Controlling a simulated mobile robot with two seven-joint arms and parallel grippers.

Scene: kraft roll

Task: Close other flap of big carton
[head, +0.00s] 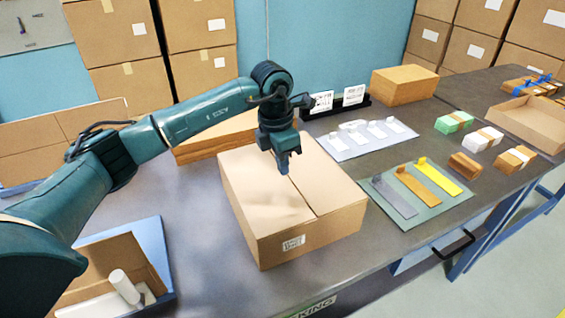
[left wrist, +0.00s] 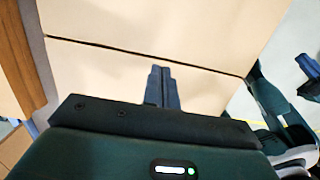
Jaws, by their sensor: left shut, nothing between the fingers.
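The big carton (head: 265,215) stands on the workbench in the middle of the head view, with a white label on its front side. Its two top flaps lie down and look about flat, meeting at a thin dark seam. The left wrist view shows the flaps (left wrist: 120,75) and the seam close up. My left gripper (head: 284,166) points down over the rear part of the top, near the seam. Its fingers (left wrist: 162,82) are together and empty. I cannot tell whether the tips touch the cardboard.
A mat with grey, orange and yellow strips (head: 437,184) lies right of the carton. A white tray (head: 345,146) and flat cardboard stack (head: 195,150) lie behind. Bare bench lies in front-left of the carton.

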